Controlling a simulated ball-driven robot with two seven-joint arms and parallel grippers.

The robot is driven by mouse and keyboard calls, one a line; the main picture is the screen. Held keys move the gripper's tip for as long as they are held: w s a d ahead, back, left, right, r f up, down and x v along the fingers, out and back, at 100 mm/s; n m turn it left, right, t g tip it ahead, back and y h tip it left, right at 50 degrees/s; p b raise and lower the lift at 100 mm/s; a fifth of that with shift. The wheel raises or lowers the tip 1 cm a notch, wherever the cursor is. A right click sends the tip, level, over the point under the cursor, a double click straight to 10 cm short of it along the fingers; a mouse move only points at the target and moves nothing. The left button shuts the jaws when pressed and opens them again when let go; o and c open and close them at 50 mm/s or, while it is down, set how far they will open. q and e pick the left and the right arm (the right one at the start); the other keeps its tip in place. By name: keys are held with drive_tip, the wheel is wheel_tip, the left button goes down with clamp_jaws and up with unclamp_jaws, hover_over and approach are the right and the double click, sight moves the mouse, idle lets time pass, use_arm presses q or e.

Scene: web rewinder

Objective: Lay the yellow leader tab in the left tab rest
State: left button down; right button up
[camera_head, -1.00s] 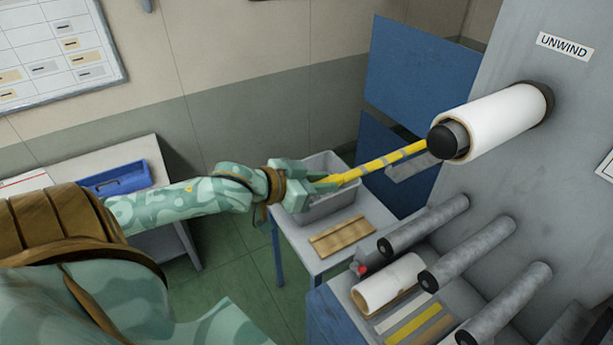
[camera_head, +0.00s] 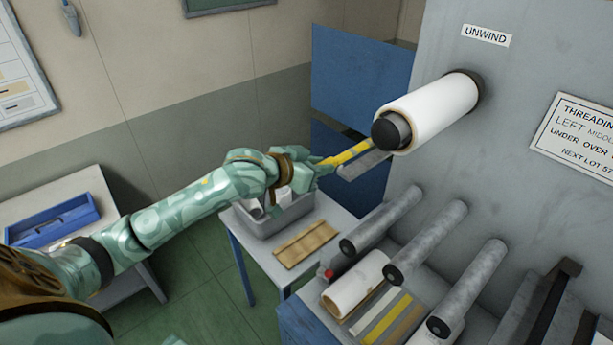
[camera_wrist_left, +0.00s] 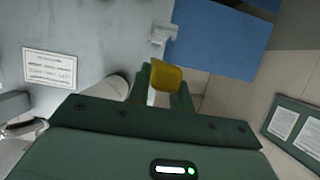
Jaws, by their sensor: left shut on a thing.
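The yellow leader tab (camera_head: 347,154) is a yellow strip running from my left gripper (camera_head: 322,168) up toward the white roll (camera_head: 430,112) on the unwind shaft. My left gripper is shut on the tab's end and holds it in the air, left of the roll's dark hub. In the left wrist view the yellow tab (camera_wrist_left: 167,76) shows between the fingers (camera_wrist_left: 166,92). A flat grey bar (camera_head: 365,164) sticks out just below the strip; I cannot tell whether it is the left tab rest. My right gripper is out of view.
Below stand a grey bin (camera_head: 268,224) and a brown board (camera_head: 306,244) on a small table. Several grey rollers (camera_head: 381,220) stick out from the machine wall at the right. A blue panel (camera_head: 360,75) stands behind. A blue tray (camera_head: 52,222) sits at the left.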

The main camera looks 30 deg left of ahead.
use_arm(q)
drive_tip(key=shift+w+d+f+b, duration=0.15)
drive_tip(key=shift+w+f+b, duration=0.2)
drive_tip(key=shift+f, duration=0.35)
drive_tip(key=shift+w+d+f+b, duration=0.15)
drive_tip(key=shift+w+f+b, duration=0.2)
drive_tip(key=shift+f, duration=0.3)
drive_tip(key=shift+f+b, duration=0.3)
drive_tip(key=shift+f, duration=0.6)
drive_tip(key=c, duration=1.2)
unclamp_jaws()
drive_tip(key=shift+o, duration=0.2)
